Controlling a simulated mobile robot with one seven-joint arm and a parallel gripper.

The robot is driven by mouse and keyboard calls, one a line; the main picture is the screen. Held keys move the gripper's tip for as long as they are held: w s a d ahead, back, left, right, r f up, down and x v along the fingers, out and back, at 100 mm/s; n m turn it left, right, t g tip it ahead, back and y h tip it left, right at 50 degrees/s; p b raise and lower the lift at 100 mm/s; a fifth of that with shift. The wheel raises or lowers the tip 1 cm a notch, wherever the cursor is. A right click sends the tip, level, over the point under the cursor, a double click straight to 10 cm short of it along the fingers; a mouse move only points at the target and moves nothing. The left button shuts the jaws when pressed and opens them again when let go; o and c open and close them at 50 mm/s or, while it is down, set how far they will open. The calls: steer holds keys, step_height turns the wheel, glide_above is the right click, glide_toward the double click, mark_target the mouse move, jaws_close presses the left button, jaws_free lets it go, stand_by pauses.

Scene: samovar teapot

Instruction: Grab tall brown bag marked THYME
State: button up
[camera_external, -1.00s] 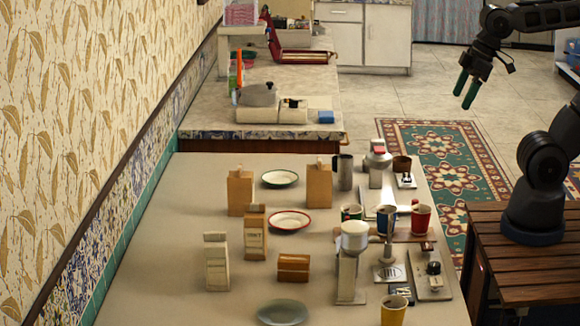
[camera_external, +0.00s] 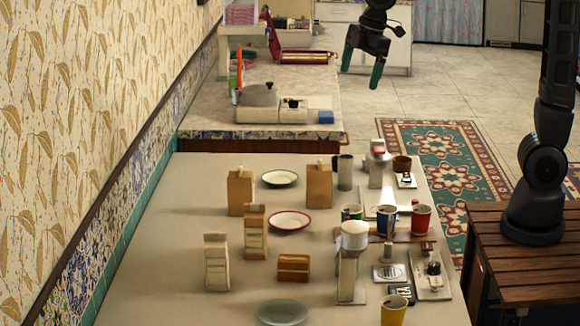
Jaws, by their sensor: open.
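A tall brown bag (camera_external: 255,232) with a pale label stands upright on the near table; its print is too small to read surely. A paler tall bag (camera_external: 216,262), also labelled, stands in front of it to the left. Two plain-looking brown bags stand farther back, one at the left (camera_external: 240,192) and one at the right (camera_external: 318,184); no label shows on them. My gripper (camera_external: 361,67) is open and empty, its green fingers pointing down. It appears high up at the top of the picture, well apart from all the bags.
A red-rimmed plate (camera_external: 289,221) lies right of the labelled brown bag. A brown block-like item (camera_external: 293,267) lies in front. Grinders, several cups and a scale (camera_external: 433,275) crowd the table's right side. The patterned wall (camera_external: 90,130) runs along the left.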

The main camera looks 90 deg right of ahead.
steer(key=w+d+f+n, duration=0.3)
steer(key=w+f, duration=0.1)
steer(key=w, duration=0.6)
steer(key=n+g, duration=0.3)
steer(key=n, duration=0.4)
glide_above(240, 184)
steer(key=d, duration=0.3)
step_height(240, 184, down, 22)
steer(key=shift+w+f, duration=0.1)
steer(key=shift+w, duration=0.05)
steer(key=shift+w+f, duration=0.15)
steer(key=shift+f, duration=0.3)
steer(key=shift+s+f, duration=0.2)
steer(key=shift+f, duration=5)
steer(key=c, duration=1.1)
steer(key=shift+c, duration=0.2)
steer(key=shift+r, duration=0.1)
